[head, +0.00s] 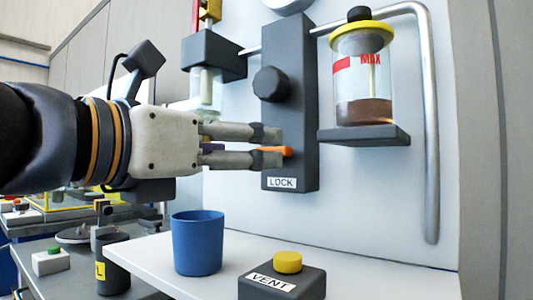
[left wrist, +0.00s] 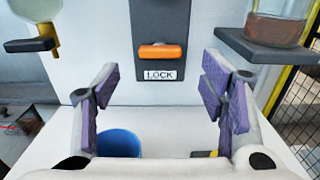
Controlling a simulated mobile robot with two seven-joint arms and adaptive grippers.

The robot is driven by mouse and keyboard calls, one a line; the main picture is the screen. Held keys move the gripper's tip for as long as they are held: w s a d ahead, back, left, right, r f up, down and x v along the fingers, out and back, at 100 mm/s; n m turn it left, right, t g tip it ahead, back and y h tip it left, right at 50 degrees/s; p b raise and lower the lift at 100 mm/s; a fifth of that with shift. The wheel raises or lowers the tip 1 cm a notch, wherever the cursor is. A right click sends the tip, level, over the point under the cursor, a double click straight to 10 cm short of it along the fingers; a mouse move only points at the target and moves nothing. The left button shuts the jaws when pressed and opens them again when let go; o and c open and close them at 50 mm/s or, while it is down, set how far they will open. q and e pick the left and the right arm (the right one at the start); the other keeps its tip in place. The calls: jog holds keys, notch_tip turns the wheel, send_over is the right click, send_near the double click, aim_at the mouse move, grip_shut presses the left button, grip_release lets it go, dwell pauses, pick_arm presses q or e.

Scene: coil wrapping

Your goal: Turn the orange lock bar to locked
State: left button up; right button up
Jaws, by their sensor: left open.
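The orange lock bar (head: 287,151) sits low on a dark upright panel (head: 297,100), just above a white LOCK label (head: 282,183). In the left wrist view the bar (left wrist: 161,52) lies level, crosswise to the panel. My left gripper (head: 271,146) reaches in from the left in front of the panel. Its fingers partly hide the bar in the head view. In the left wrist view the purple finger pads (left wrist: 160,82) are wide apart, one to each side of the bar, with nothing between them. My right gripper is not in view.
A dark round knob (head: 271,84) sits higher on the panel. A glass jar (head: 363,85) marked MAX stands on a dark shelf (head: 365,137) at right, beside a metal pipe (head: 430,120). Below are a blue cup (head: 198,245) and a VENT box (head: 281,284) with a yellow button.

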pick_arm(q)
jog(key=x, duration=0.5)
jog(key=shift+w+d, duration=0.2)
jog(key=shift+w, duration=0.1)
jog(key=c, duration=1.2)
jog(key=shift+o, duration=0.2)
